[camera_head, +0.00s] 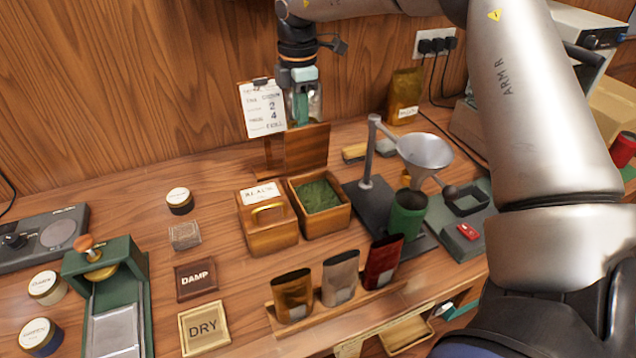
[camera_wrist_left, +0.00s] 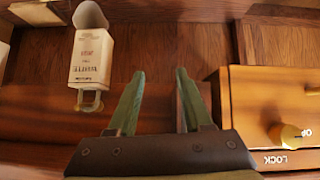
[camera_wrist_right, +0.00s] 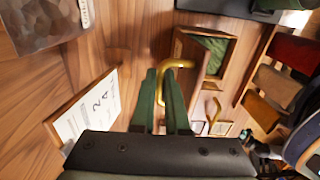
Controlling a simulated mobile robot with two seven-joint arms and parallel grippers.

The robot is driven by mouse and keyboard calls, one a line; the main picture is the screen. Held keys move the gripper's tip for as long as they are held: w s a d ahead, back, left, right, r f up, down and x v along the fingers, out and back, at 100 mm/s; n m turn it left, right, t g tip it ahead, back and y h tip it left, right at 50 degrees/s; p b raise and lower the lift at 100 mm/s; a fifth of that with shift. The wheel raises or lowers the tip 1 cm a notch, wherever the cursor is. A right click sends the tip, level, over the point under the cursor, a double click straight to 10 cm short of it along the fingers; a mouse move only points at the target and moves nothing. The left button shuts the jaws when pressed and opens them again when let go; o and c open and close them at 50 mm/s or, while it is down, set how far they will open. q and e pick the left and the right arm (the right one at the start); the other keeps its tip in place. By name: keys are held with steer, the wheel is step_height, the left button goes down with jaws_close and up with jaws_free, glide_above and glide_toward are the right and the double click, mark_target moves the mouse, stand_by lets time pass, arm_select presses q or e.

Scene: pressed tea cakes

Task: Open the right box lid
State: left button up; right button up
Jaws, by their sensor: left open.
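The right box (camera_head: 326,222) is a small wooden box with green tea leaves inside; its interior also shows in the right wrist view (camera_wrist_right: 213,57). Its wooden lid (camera_head: 307,148) stands upright at the back. My right gripper (camera_head: 302,108) is behind and above the lid, its tips hidden in the head view. In the right wrist view its green fingers (camera_wrist_right: 160,75) are close together around a gold handle (camera_wrist_right: 178,64) and look shut on it. The left box (camera_head: 270,238) has its lid down, with a gold handle. My left gripper (camera_wrist_left: 160,75) is open and empty, seen only in its wrist view.
A funnel stand (camera_head: 367,160) with a green canister (camera_head: 407,214) is right of the boxes. Several pouches stand in a rack (camera_head: 335,318) in front. A clipboard (camera_head: 262,108) is behind. In the left wrist view are a white carton (camera_wrist_left: 91,57) and a wooden LOCK case (camera_wrist_left: 262,92).

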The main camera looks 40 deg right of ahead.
steer(key=shift+w+d+f+p, duration=0.15)
steer(key=shift+w+f+p, duration=0.05)
steer(key=shift+w+p, duration=0.35)
steer(key=shift+w+d+f+p, duration=0.15)
steer(key=shift+w+f+p, duration=0.05)
steer(key=shift+w+p, duration=0.25)
steer(key=o, duration=1.2)
steer(key=shift+r, duration=0.15)
